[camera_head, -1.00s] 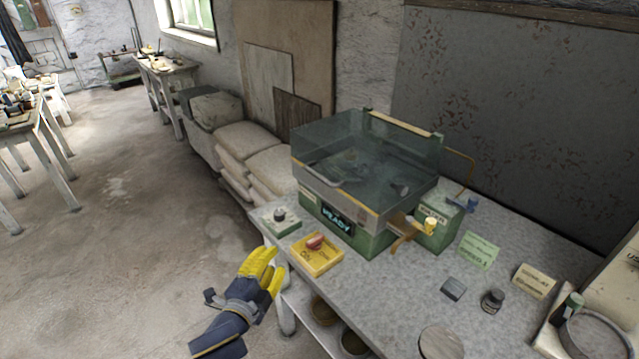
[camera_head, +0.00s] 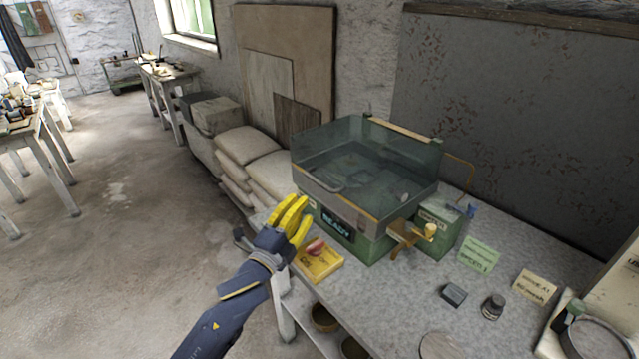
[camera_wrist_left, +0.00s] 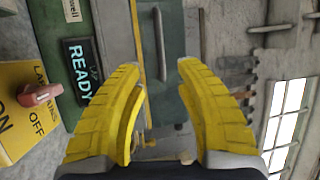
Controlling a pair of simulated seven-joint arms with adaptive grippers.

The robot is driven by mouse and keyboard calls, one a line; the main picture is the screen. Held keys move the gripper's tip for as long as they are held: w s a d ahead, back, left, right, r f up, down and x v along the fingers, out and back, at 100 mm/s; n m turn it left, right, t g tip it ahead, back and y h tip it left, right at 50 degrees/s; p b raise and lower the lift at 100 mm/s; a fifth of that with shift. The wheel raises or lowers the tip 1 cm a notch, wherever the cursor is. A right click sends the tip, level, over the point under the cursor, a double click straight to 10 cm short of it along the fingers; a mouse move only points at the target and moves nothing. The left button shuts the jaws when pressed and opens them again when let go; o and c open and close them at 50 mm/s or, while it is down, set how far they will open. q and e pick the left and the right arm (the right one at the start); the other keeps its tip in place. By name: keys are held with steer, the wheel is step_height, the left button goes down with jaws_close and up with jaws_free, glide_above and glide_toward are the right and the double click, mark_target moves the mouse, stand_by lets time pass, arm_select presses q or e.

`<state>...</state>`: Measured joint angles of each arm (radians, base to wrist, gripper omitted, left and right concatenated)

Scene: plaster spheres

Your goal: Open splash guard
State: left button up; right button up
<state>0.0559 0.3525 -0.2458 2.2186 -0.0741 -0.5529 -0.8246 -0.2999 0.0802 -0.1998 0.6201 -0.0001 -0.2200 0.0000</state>
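The splash guard (camera_head: 325,150) is a clear, greenish box-like cover on top of a green machine (camera_head: 365,243) whose display reads READY. It looks closed over the machine's basin. A grey bar handle (camera_wrist_left: 159,38) shows on the machine's front in the left wrist view, beyond and between my fingers. My left gripper (camera_head: 298,212), with yellow fingers, is in front of the machine's left front corner. In the left wrist view its fingers (camera_wrist_left: 158,85) are spread apart with nothing between them. My right gripper is in neither view.
A yellow box with a red switch (camera_head: 318,262) stands at the table's front edge, close to my left gripper. Small labels (camera_head: 478,254) and a dark block (camera_head: 453,293) lie farther right. Sacks (camera_head: 245,150) are stacked behind left.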

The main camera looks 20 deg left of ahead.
mark_target(320, 183)
arm_select(q)
steer(key=x, duration=1)
steer(key=shift+w, duration=0.15)
jaws_close()
steer(key=shift+r, duration=0.1)
